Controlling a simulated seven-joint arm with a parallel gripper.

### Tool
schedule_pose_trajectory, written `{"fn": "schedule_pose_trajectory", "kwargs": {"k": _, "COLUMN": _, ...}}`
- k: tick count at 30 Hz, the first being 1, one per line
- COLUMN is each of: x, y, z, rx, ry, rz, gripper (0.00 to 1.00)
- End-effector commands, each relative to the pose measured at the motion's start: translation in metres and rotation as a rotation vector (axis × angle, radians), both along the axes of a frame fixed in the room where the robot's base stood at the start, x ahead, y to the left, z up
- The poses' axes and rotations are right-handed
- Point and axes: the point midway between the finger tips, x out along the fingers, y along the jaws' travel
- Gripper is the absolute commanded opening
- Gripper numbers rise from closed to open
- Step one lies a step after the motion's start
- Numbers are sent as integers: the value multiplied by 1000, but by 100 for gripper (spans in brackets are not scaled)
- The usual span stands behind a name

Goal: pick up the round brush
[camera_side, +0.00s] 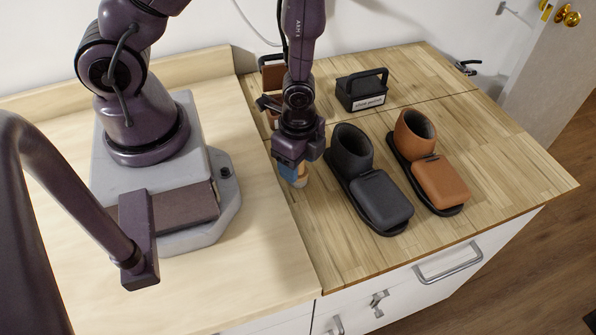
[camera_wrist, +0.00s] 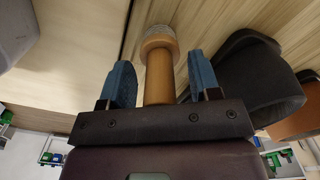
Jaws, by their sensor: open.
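The round brush (camera_wrist: 159,75) shows in the wrist view with a wooden handle and a pale bristle head at the top. Its handle lies between the two blue fingers of my gripper (camera_wrist: 154,82), with a gap on each side. In the side view my gripper (camera_side: 292,172) is low over the wooden counter, left of the black shoe. Only a small tan part of the brush (camera_side: 301,181) shows there beside the blue fingers; the rest is hidden. My gripper is open around the handle.
A black shoe (camera_side: 352,150) and a brown shoe (camera_side: 414,125) stand close on the right, each with a matching case-like piece in front. A black labelled box (camera_side: 361,92) and a brown object (camera_side: 272,74) are behind. The counter's front left is clear.

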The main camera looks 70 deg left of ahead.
Motion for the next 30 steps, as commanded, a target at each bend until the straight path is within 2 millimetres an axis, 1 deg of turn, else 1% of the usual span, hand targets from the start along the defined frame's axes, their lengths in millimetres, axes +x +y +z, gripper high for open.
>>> {"fn": "schedule_pose_trajectory", "kwargs": {"k": 3, "x": 0, "y": 0, "z": -6, "rx": 1, "ry": -1, "rz": 0, "gripper": 57}}
{"fn": "schedule_pose_trajectory", "kwargs": {"k": 9, "x": 0, "y": 0, "z": -6, "rx": 0, "ry": -2, "rz": 1, "gripper": 57}}
{"fn": "schedule_pose_trajectory", "kwargs": {"k": 10, "x": 0, "y": 0, "z": -6, "rx": 0, "ry": -2, "rz": 1, "gripper": 55}}
{"fn": "schedule_pose_trajectory", "kwargs": {"k": 11, "x": 0, "y": 0, "z": -6, "rx": 0, "ry": -2, "rz": 1, "gripper": 48}}
{"fn": "schedule_pose_trajectory", "kwargs": {"k": 12, "x": 0, "y": 0, "z": -6, "rx": 0, "ry": -1, "rz": 1, "gripper": 38}}
{"fn": "schedule_pose_trajectory", "kwargs": {"k": 14, "x": 0, "y": 0, "z": -6, "rx": 0, "ry": -1, "rz": 1, "gripper": 25}}
{"fn": "schedule_pose_trajectory", "kwargs": {"k": 15, "x": 0, "y": 0, "z": -6, "rx": 0, "ry": -1, "rz": 1, "gripper": 15}}
{"fn": "schedule_pose_trajectory", "kwargs": {"k": 17, "x": 0, "y": 0, "z": -6, "rx": 0, "ry": -1, "rz": 1, "gripper": 3}}
{"fn": "schedule_pose_trajectory", "kwargs": {"k": 26, "x": 0, "y": 0, "z": -5, "rx": 0, "ry": -2, "rz": 1, "gripper": 3}}
{"fn": "schedule_pose_trajectory", "kwargs": {"k": 30, "x": 1, "y": 0, "z": 2, "rx": -1, "ry": -2, "rz": 1, "gripper": 3}}
